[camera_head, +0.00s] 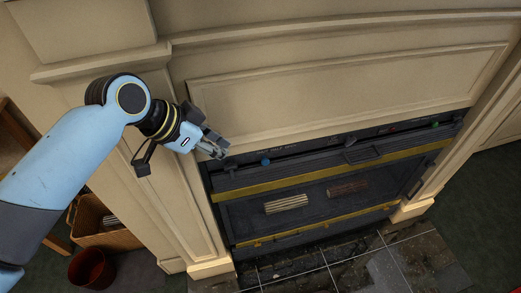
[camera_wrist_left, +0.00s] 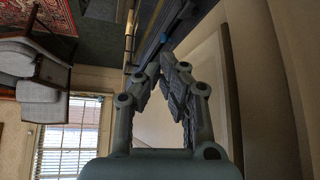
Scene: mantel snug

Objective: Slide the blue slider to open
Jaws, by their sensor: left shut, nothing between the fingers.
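The blue slider (camera_head: 266,161) is a small blue knob on the dark strip along the top of the fireplace insert, near its left end. It also shows as a small blue spot beyond my fingertips in the left wrist view (camera_wrist_left: 163,38). My left gripper (camera_head: 220,151) is shut and empty. It is up and to the left of the blue slider, apart from it, by the insert's upper left corner. In the left wrist view the fingers of this gripper (camera_wrist_left: 166,68) lean together at their tips. My right gripper is not in view.
A red knob (camera_head: 392,129) and a green knob (camera_head: 435,124) sit farther right on the strip. Yellow bars (camera_head: 315,176) cross the insert, with two logs behind. The cream mantel panel (camera_head: 340,90) rises above. A wicker basket (camera_head: 112,238) and a dark red bucket (camera_head: 91,268) stand lower left.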

